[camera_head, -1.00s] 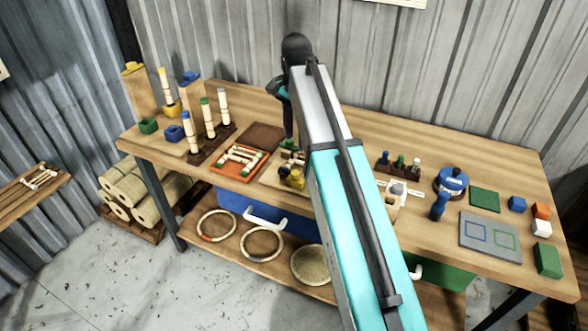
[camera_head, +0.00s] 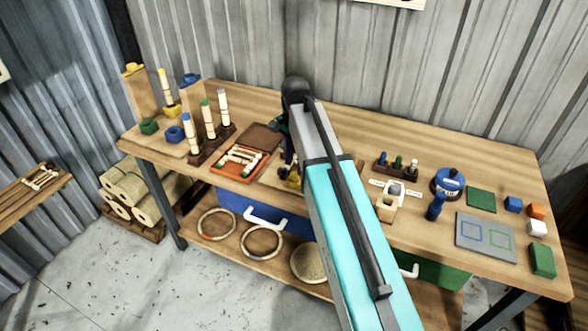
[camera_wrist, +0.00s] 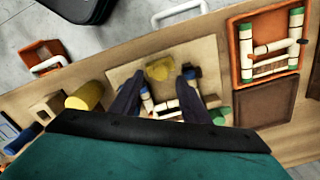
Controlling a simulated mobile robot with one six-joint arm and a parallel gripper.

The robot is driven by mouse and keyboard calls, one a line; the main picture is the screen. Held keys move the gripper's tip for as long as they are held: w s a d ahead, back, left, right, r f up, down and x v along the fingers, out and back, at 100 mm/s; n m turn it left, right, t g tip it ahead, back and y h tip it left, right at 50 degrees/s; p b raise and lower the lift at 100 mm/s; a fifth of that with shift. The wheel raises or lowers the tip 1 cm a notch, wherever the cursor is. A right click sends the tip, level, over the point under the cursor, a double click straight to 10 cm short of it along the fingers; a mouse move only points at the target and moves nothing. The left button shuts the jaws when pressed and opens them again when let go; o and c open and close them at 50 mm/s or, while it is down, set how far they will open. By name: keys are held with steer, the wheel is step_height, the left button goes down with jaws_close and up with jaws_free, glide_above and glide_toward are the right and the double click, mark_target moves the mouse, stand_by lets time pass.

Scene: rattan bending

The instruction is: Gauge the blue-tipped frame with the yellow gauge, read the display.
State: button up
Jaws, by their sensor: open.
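In the wrist view, a pale frame with blue tips (camera_wrist: 163,106) lies on a light wooden board (camera_wrist: 122,75). A yellow piece (camera_wrist: 160,69) sits on the board beside it. My gripper (camera_wrist: 157,85) is open above the frame, with one dark finger on each side. Contact with the frame cannot be told. A yellow cylinder (camera_wrist: 88,96), possibly the gauge, stands to the left of the board. In the head view my arm hides most of the board and frame.
An orange tray (camera_head: 217,167) with green-tipped pieces lies left of the board. Upright rods (camera_head: 208,120) stand in a holder at the left. A blue round container (camera_head: 449,180), a grey mat (camera_head: 486,244) and coloured cubes (camera_head: 514,204) occupy the right. The bench's back strip is mostly clear.

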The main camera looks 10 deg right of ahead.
mark_target(295, 173)
steer(key=shift+f+p, duration=0.35)
steer(key=shift+f, duration=1.55)
steer(key=shift+c, duration=0.4)
jaws_close()
